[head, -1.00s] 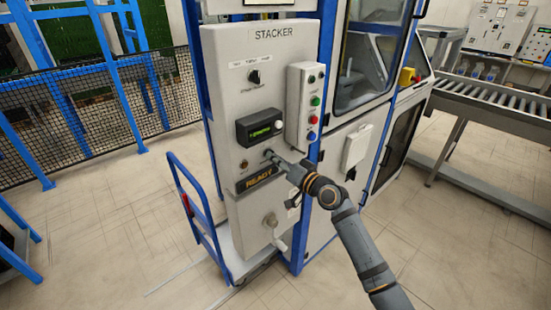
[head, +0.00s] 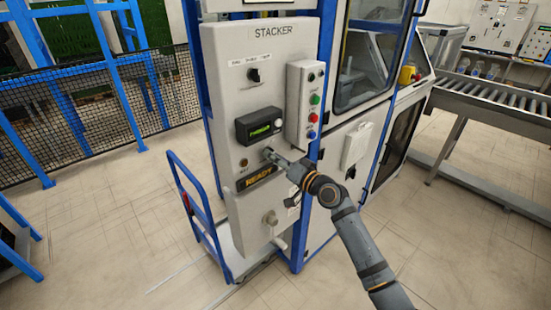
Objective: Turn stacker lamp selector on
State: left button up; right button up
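The grey STACKER panel (head: 290,50) stands upright in the middle of the head view. A black rotary selector (head: 254,75) sits near its top under small labels. A dark display box (head: 259,126) with green text is below it. My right gripper (head: 269,152) points at the panel just under the display, at a small control that its fingers mostly hide. I cannot tell whether the fingers are open or closed on that control. The amber READY sign (head: 258,178) is lit just below. My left gripper is not in view.
A button box (head: 304,105) with coloured buttons is fixed to the panel's right side. A blue-handled cart (head: 200,215) stands at the panel's lower left. A roller conveyor (head: 500,100) is at the right. The floor in front is clear.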

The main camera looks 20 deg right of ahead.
jog(key=v, duration=0.7)
jog(key=shift+s, duration=0.3)
jog(key=shift+d, duration=0.1)
